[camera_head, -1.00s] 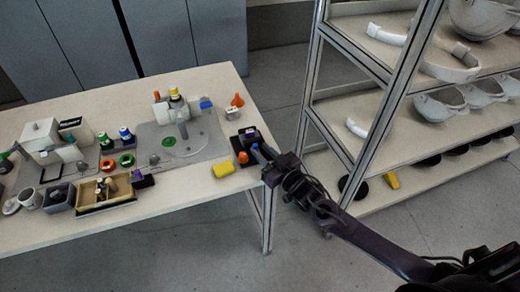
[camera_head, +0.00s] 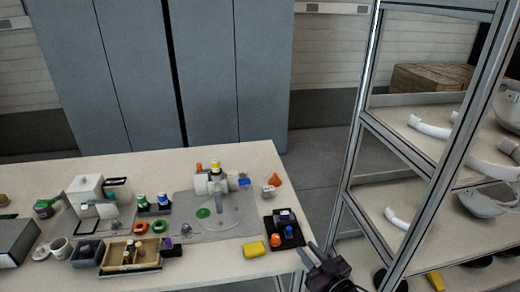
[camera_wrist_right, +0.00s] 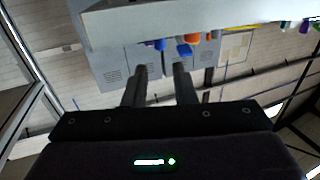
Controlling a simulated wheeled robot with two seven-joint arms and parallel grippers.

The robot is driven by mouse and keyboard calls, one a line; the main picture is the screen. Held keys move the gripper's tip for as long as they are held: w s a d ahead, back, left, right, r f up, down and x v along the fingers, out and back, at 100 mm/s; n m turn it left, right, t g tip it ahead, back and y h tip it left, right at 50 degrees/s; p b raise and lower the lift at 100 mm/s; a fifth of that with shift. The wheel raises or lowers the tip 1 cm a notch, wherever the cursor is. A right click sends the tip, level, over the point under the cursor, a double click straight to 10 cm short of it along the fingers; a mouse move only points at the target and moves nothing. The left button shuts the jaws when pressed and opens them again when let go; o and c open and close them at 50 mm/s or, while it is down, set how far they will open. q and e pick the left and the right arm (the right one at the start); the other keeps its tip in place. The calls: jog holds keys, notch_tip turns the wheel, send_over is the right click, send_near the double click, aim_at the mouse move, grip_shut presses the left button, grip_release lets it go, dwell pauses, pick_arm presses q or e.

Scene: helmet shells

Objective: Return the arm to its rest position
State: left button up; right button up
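My right gripper (camera_head: 310,258) is at the lower right of the head view, beside the table's right end and apart from the objects on it. In the right wrist view its two fingers (camera_wrist_right: 160,85) stand apart with nothing between them. The right arm behind it is mostly below the head view's edge. My left gripper does not show in either view.
The table (camera_head: 215,275) carries a black tray (camera_head: 284,232), a yellow block (camera_head: 254,249), an orange funnel (camera_head: 275,181) and a wooden box (camera_head: 118,256). A metal shelf rack (camera_head: 350,165) with white helmet parts stands close to the right. Grey cabinets (camera_head: 130,70) are behind.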

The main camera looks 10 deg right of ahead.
jog(key=shift+s+a+h, duration=0.1)
jog(key=shift+a+h, duration=0.2)
jog(key=shift+h, duration=0.1)
jog(key=s+a+m+g+h, duration=0.1)
jog(key=s+a+f+m+g+h, duration=0.1)
jog(key=s+g, duration=0.1)
jog(key=shift+a+f+h, duration=0.1)
jog(key=shift+h, duration=0.3)
jog(key=s+d+r+g+h, duration=0.1)
jog(key=s+r+g+h, duration=0.15)
jog(key=s+g, duration=1.15)
jog(key=s+f+t, duration=0.1)
jog(key=s+f, duration=0.2)
jog(key=f, duration=1.2)
jog(key=s+f+t, duration=0.1)
jog(key=s+f, duration=0.3)
jog(key=f, duration=1)
jog(key=s+d+f, duration=0.2)
jog(key=s+f, duration=0.7)
jog(key=s+d+f+g, duration=0.1)
jog(key=s+d+f, duration=0.1)
jog(key=s+f, duration=0.8)
